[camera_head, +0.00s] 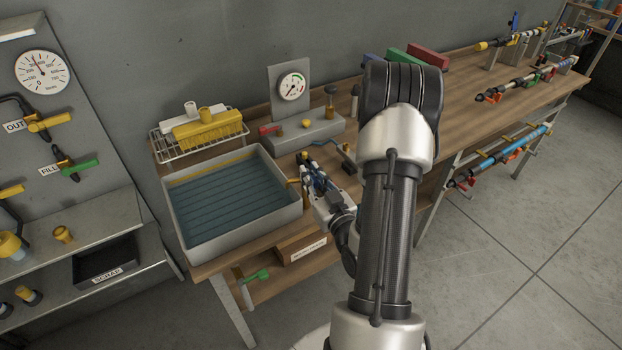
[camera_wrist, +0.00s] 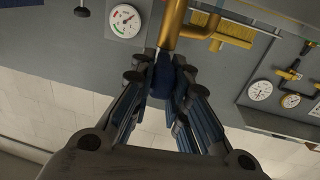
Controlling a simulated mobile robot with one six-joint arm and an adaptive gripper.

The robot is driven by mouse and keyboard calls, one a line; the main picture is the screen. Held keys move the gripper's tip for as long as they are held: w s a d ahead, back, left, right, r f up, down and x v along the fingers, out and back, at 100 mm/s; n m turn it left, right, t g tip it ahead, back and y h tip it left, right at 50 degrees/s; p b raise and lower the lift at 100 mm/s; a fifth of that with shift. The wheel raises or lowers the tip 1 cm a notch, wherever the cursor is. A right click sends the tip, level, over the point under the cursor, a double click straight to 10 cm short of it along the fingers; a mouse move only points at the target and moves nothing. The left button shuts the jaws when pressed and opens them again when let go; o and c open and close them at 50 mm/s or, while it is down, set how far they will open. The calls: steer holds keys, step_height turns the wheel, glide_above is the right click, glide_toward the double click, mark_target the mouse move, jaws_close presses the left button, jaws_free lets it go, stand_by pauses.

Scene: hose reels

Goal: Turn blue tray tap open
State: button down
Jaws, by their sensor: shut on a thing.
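The grey tray (camera_head: 297,213) of bluish water sits on the left end of the wooden bench. A brass fitting (camera_head: 293,181) shows at its right wall, beside my gripper (camera_head: 309,172). In the wrist view, my gripper (camera_wrist: 162,88) is shut on the blue tap handle (camera_wrist: 163,75), below a brass pipe (camera_wrist: 172,28). The fingers hide the sides of the handle. In the head view, my gripper hides most of the tap, so I cannot tell how far it is turned.
A grey block with a gauge (camera_head: 291,87) and small levers stands behind my gripper. A wire rack (camera_head: 167,150) holds yellow and white brushes behind the tray. Hose assemblies (camera_head: 525,80) lie along the right bench. A panel with taps (camera_head: 85,110) stands left.

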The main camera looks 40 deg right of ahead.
stand_by(0.3)
steer(key=c, duration=1.5)
jaws_free()
steer(key=shift+w+a, duration=0.1)
steer(key=shift+a, duration=0.05)
